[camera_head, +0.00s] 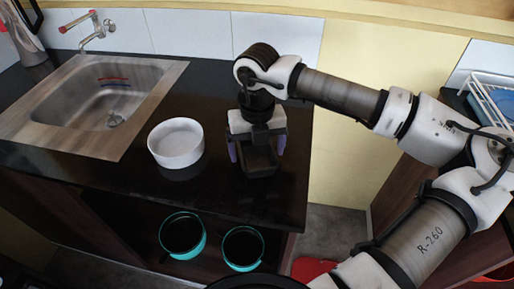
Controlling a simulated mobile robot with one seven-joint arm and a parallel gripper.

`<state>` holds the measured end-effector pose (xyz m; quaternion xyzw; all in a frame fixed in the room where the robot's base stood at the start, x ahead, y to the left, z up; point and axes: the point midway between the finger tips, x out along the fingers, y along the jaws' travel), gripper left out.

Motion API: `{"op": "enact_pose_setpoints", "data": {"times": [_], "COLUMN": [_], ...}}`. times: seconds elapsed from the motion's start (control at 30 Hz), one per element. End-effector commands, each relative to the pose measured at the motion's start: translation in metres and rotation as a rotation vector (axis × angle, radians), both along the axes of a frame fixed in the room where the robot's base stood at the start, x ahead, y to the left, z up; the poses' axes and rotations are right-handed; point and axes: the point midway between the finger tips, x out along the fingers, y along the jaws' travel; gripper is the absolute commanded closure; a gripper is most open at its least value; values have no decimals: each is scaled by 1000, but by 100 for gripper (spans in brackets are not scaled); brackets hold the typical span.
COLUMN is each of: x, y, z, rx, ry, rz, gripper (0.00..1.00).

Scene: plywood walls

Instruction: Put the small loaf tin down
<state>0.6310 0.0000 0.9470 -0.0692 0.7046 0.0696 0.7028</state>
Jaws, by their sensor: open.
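The small loaf tin (260,167) is dark and rectangular. It sits on the black countertop (218,95), near the counter's right end, directly below my gripper. My gripper (257,150) points down at it, with its purple-grey fingers spread to the left and right of the tin. The jaws are open. The tin's upper part is partly hidden by the gripper, and I cannot tell whether the fingers touch its sides.
A white round dish (176,148) stands on the counter to the left of the tin. A steel sink (105,95) with a tap (97,30) is farther left. Two teal-rimmed pots (182,235) (243,247) are on the shelf below. A white rack (492,95) is at the right.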

Motion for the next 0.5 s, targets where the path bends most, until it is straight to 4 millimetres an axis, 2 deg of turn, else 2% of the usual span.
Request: {"op": "enact_pose_setpoints", "data": {"times": [0.3,0.5], "x": [1,1], "y": [0,0], "z": [67,100], "rx": [-2,-1], "ry": [-5,-4], "rz": [-3,-2], "gripper": [11,11]}}
